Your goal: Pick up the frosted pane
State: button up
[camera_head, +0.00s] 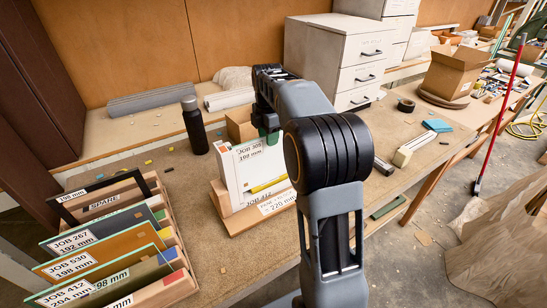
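A pale whitish pane (248,168) with the label JOB 305 198 mm stands upright in a wooden stand (233,218); it may be the frosted pane, but I cannot tell for sure. A yellow strip crosses its lower part, and a 220 mm label is on the stand's front. Several coloured panes stand in a wooden rack (183,284) at the lower left, including a green-edged pane (97,225) marked JOB 267 and an orange one (92,255) marked JOB 530. My gripper (267,128) is beyond my arm, above and behind the pale pane, mostly hidden; its fingers cannot be made out.
A black bottle (194,126) stands behind the pale pane. A small brown box (240,127) and white drawers (345,50) are further back. Bare bench (195,178) lies between rack and stand.

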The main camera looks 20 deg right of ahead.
aim_at(269, 159)
notch_tip(269, 159, down, 3)
jog(key=shift+s+f, duration=0.1)
jog(key=shift+f, duration=0.05)
jog(key=shift+c, duration=0.2)
grip_shut()
dwell(1.3)
